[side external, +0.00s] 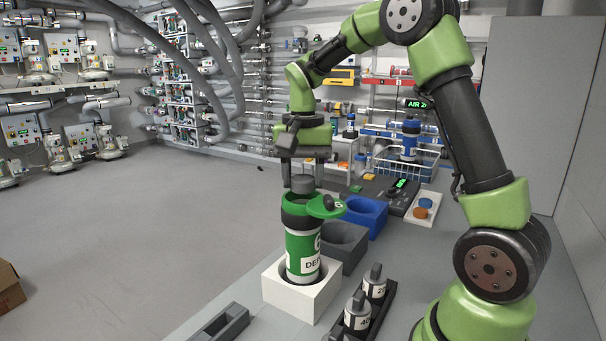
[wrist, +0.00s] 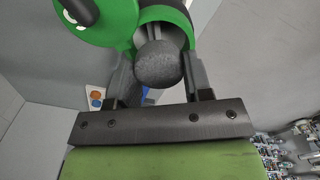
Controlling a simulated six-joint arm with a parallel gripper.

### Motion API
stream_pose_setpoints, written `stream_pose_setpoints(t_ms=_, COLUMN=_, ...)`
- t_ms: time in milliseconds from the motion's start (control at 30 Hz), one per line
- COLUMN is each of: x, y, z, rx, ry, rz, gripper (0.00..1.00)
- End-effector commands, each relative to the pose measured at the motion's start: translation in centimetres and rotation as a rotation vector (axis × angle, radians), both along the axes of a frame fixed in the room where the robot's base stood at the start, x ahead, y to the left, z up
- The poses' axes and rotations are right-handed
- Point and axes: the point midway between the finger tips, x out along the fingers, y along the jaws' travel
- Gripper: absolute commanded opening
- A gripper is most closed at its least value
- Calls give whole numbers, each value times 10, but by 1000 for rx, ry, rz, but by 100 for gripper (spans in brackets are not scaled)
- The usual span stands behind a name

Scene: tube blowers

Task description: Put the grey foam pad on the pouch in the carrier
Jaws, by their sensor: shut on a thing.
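My gripper (side external: 302,172) points down and is shut on the grey foam pad (side external: 303,185). In the wrist view the rounded dark grey pad (wrist: 159,64) sits between the two fingers. The green and white carrier (side external: 302,248) stands upright in a white square block. The pad is directly above the carrier's open top, close to the rim; I cannot tell whether it has entered. The carrier's green lid (side external: 326,207) is swung aside to the right, and also shows in the wrist view (wrist: 97,22). The pouch is hidden inside the carrier.
The white block (side external: 290,297) has a grey block (side external: 343,243) and a blue block (side external: 366,213) behind it. Weights in a dark rack (side external: 373,290) stand close at the right. A dark tray (side external: 220,324) lies in front. Open floor is at the left.

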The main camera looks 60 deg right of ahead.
Motion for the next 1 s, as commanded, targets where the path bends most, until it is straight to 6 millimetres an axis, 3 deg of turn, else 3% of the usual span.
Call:
stream_pose_setpoints(t_ms=533, x=0, y=0, z=-9, rx=0, ry=0, rz=0, gripper=24)
stream_pose_setpoints(t_ms=567, x=0, y=0, z=-9, rx=0, ry=0, rz=0, gripper=48)
stream_pose_setpoints(t_ms=700, x=0, y=0, z=-9, rx=0, ry=0, rz=0, gripper=76)
stream_pose_setpoints(t_ms=1000, x=0, y=0, z=-6, rx=0, ry=-1, rz=0, gripper=76)
